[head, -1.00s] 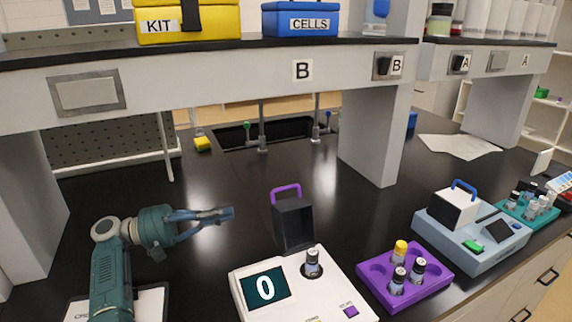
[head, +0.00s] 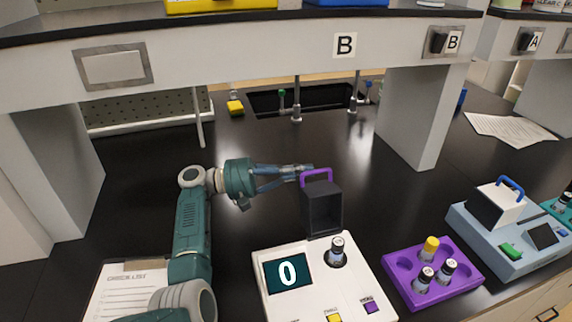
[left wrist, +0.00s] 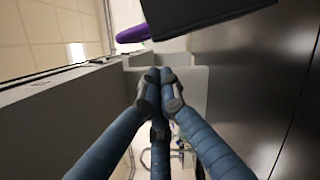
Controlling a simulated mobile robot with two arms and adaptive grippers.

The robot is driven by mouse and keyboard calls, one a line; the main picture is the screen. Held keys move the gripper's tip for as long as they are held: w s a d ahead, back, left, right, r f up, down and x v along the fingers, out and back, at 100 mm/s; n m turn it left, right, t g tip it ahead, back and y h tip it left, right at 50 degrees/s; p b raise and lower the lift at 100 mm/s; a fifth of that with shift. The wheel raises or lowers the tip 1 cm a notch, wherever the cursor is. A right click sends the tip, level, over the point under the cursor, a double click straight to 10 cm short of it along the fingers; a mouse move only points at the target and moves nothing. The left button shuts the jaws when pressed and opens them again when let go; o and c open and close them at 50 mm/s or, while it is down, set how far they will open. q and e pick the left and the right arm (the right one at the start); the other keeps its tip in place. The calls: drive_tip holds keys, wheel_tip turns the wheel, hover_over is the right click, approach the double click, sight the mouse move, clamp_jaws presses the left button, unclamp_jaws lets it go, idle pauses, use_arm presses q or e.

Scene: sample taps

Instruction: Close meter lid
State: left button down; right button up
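The white meter (head: 297,262) stands at the front centre of the bench, its display reading 0. Its dark lid (head: 323,208) stands open and upright at the meter's back edge, with a purple handle (head: 316,174) on top. My right gripper is not seen.
A purple rack (head: 460,262) with several vials is right of the meter. A blue-grey device (head: 480,225) with a blue handle stands farther right. A clipboard (head: 112,300) lies front left. A shelf (head: 230,58) spans overhead; a sink (head: 325,97) is behind. The bench behind the lid is clear.

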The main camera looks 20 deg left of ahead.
use_arm(q)
drive_tip(key=shift+s+d+r+p, duration=0.3)
drive_tip(key=shift+s+r, duration=0.05)
drive_tip(key=shift+s, duration=0.2)
drive_tip(key=shift+s+d+r+p, duration=0.25)
drive_tip(key=shift+s+r, duration=0.1)
drive_tip(key=shift+s, duration=0.15)
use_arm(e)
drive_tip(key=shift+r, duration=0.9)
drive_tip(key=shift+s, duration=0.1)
